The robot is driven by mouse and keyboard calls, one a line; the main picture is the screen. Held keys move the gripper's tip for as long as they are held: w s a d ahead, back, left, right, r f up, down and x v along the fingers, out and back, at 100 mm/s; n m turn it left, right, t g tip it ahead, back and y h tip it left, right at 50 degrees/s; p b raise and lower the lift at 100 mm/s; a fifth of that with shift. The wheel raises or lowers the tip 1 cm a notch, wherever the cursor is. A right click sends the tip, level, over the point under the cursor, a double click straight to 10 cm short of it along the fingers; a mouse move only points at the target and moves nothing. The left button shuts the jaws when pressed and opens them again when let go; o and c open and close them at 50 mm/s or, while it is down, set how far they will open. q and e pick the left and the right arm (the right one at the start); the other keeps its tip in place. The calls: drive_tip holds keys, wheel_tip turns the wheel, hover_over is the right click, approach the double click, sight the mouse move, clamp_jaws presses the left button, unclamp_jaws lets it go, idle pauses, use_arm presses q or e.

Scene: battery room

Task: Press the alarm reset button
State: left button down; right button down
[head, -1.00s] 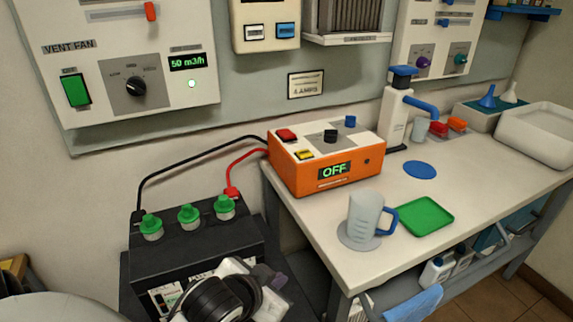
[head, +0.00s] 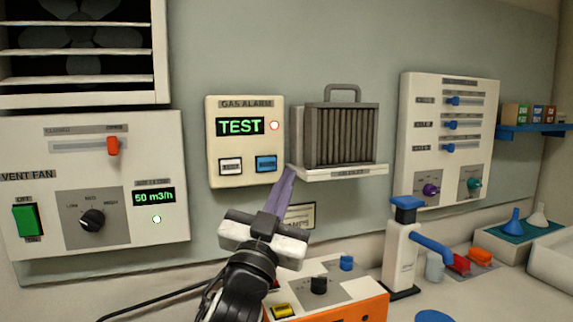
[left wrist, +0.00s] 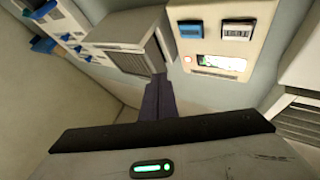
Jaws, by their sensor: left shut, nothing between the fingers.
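The gas alarm panel (head: 245,105) hangs on the wall in the head view. Its green display (head: 240,126) reads TEST and a red lamp (head: 274,125) is lit beside it. Below are a white button (head: 231,166) and a blue button (head: 266,163); I cannot read their labels. My left gripper (head: 289,172) is shut and empty, its tips appearing just right of and below the blue button; contact cannot be told. The left wrist view shows the panel upside down, with the blue button (left wrist: 189,30) and white button (left wrist: 237,31) beyond the fingertips (left wrist: 158,80). My right gripper is out of view.
A wall shelf (head: 340,172) with a ribbed grey unit (head: 340,135) sits close right of the alarm panel. The vent fan panel (head: 110,170) is at left. An orange box (head: 355,306) and a white pump bottle (head: 402,245) stand below on the bench.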

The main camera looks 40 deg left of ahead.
use_arm(q)
approach(274, 158)
drive_tip(key=w+r, duration=0.2)
drive_tip(key=w, duration=0.1)
drive_tip(key=shift+w+a+r, duration=0.2)
drive_tip(key=shift+w+a, duration=0.1)
drive_tip(key=shift+a, duration=0.05)
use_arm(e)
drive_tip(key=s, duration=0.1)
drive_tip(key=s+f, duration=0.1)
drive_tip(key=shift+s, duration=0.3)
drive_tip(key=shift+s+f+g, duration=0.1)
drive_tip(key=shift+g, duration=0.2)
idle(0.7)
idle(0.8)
use_arm(q)
drive_tip(key=shift+w+a, duration=0.15)
drive_tip(key=shift+a, duration=0.2)
drive_tip(key=shift+w+a, duration=0.2)
drive_tip(key=shift+a, duration=0.2)
idle(0.8)
drive_tip(key=shift+d, duration=0.1)
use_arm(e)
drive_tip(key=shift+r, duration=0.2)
use_arm(q)
drive_tip(key=shift+s+d, duration=0.4)
drive_tip(key=shift+d, duration=0.25)
